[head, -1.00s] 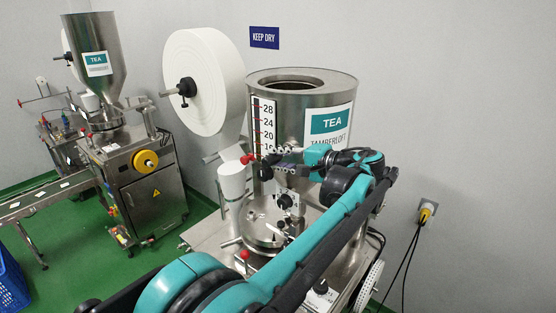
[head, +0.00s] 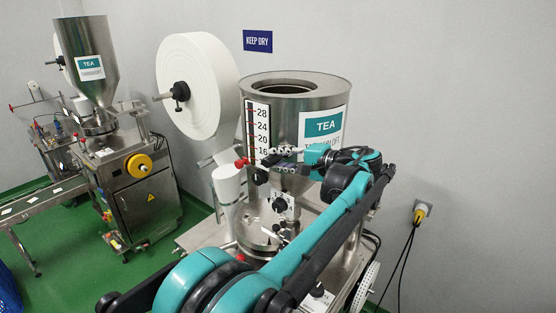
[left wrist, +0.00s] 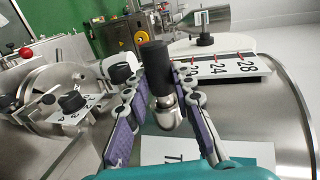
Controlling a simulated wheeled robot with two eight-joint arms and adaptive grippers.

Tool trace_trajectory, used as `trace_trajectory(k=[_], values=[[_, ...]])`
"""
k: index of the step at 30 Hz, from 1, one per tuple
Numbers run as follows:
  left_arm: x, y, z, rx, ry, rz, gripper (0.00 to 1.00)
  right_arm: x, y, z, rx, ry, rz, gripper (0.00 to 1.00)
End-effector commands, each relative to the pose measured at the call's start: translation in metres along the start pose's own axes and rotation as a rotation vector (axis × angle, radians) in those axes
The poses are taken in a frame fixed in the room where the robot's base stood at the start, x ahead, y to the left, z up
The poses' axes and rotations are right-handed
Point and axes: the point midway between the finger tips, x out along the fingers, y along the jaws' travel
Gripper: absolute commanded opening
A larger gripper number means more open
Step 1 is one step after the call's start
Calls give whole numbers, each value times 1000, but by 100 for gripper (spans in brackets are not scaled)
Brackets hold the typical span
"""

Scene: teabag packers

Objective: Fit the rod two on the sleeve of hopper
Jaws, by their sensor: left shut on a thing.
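The steel hopper (head: 366,120) with a TEA label stands at the centre of the head view, with a number scale (head: 256,130) on its side. My left gripper (head: 283,158) is in front of the hopper's lower side. In the left wrist view its fingers (left wrist: 163,112) are shut on a dark rod-like part (left wrist: 156,60) with a rounded steel end. I take this part to be rod two. The hopper's sleeve cannot be told clearly; my arm hides part of the lower hopper. My right gripper is not in view.
A white paper roll (head: 205,85) stands left of the hopper. A red knob (head: 241,163) is close to the gripper's left. A control block with a black dial (head: 280,205) sits below. A second packer (head: 140,195) stands far left on green floor.

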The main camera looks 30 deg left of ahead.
Motion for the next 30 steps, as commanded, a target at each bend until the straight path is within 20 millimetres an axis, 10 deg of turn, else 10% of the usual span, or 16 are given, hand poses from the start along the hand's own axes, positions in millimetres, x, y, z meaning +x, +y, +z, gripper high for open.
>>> trace_trajectory(k=[20, 21, 23, 30], values=[[0, 0, -17, 0, 0, -1, 0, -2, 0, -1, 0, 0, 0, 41], [0, 0, -16, 0, 0, -1, 34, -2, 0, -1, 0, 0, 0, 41], [0, 0, -16, 0, 0, -1, 48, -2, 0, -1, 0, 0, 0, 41], [0, 1, -16, 0, 0, 1, 48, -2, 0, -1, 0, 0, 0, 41]])
